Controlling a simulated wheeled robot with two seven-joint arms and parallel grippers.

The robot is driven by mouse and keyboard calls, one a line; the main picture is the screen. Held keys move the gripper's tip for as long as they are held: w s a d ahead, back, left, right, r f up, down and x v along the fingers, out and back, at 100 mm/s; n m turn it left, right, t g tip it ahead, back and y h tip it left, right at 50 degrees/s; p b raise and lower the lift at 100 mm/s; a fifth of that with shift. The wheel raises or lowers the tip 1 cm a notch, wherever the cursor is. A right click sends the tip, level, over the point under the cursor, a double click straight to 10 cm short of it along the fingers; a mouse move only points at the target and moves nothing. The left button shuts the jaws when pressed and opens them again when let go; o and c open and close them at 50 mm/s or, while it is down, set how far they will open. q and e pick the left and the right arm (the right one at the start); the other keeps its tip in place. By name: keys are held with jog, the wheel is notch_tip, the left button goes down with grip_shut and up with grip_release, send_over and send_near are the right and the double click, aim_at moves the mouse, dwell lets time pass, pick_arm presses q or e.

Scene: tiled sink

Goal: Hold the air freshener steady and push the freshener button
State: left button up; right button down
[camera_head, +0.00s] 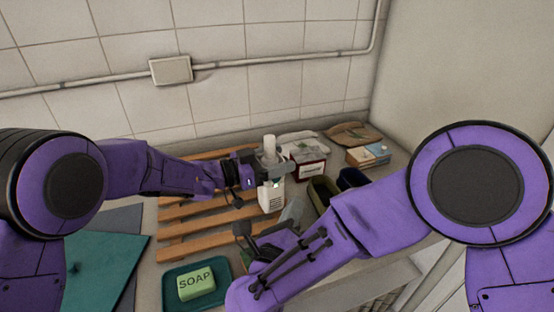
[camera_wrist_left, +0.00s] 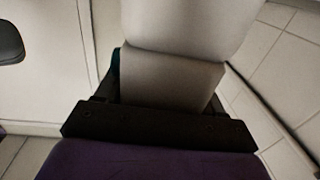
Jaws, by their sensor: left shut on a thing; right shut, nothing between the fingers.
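The air freshener (camera_head: 271,197) is a white bottle with a grey collar and a pale cylindrical top. It stands upright on or beside the wooden slats. My left gripper (camera_head: 268,172) is shut on its upper part from the left. In the left wrist view the air freshener (camera_wrist_left: 175,75) fills the middle as a large pale and grey shape between the fingers. My right gripper (camera_head: 245,230) is shut and empty, lower and nearer than the bottle, apart from it. The button cannot be made out clearly.
A green soap (camera_head: 196,284) lies in a teal tray (camera_head: 222,296) at the front. A wooden slatted rack (camera_head: 185,227) lies behind it. A dark red-and-white box (camera_head: 309,169), green and blue containers, a book (camera_head: 368,155) and cloths crowd the right. A tiled wall closes the back.

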pick_arm(q)
jog(key=o, duration=1.4)
jog(key=shift+a, duration=0.1)
